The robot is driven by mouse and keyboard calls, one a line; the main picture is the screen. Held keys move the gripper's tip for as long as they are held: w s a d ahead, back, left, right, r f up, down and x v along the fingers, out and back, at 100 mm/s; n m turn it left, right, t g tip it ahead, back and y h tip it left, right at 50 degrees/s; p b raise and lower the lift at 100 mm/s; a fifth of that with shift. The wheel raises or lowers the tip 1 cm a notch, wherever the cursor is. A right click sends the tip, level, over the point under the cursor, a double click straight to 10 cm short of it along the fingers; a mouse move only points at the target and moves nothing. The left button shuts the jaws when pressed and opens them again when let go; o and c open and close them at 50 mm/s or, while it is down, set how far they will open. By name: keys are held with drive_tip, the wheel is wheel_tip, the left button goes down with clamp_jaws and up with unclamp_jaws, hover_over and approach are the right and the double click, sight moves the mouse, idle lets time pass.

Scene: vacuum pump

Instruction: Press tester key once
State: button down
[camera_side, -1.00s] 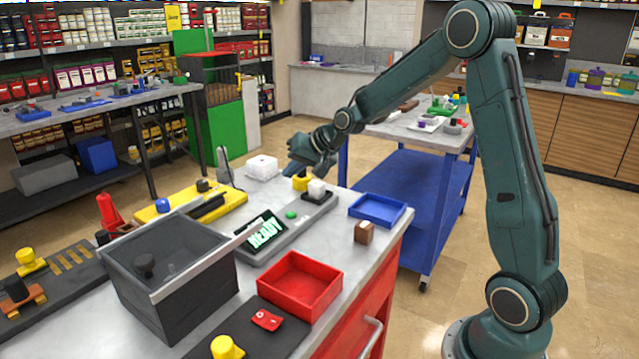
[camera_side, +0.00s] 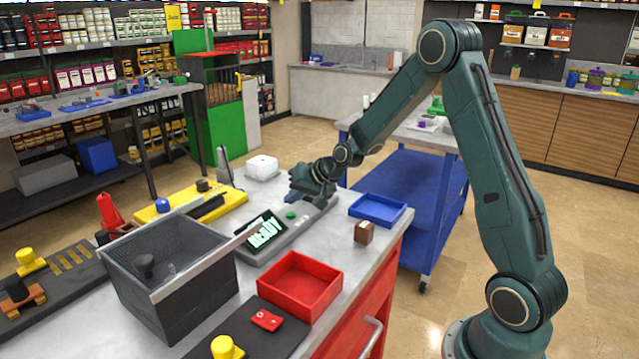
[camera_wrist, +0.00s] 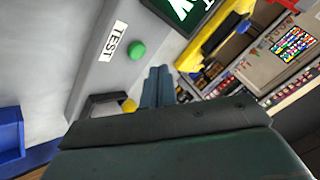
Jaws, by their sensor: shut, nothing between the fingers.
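The tester (camera_side: 290,228) is a long grey unit on the bench, its screen (camera_side: 264,233) reading READY in green. Its round green key (camera_side: 291,215) shows in the side view. In the wrist view the green key (camera_wrist: 138,50) sits beside a white TEST label (camera_wrist: 114,41). My gripper (camera_side: 296,193) is over the far end of the tester, a little beyond the key, and hides that end. In the wrist view my gripper (camera_wrist: 158,72) has its fingers together with nothing between them, apart from the key in the picture. A yellow part (camera_wrist: 129,105) shows partly beside the fingers.
A blue tray (camera_side: 377,209) and a brown block (camera_side: 364,232) lie right of the tester. A red tray (camera_side: 300,286) and a dark open bin (camera_side: 172,277) stand nearer. A white block (camera_side: 262,167) and a yellow fixture (camera_side: 190,203) are at the left.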

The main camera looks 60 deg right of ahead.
sight(294, 215)
drive_tip(key=shift+f, duration=0.65)
drive_tip(key=shift+f, duration=0.85)
idle(2.8)
drive_tip(key=shift+r, duration=0.85)
drive_tip(key=shift+r, duration=0.15)
drive_tip(key=shift+r, duration=2.35)
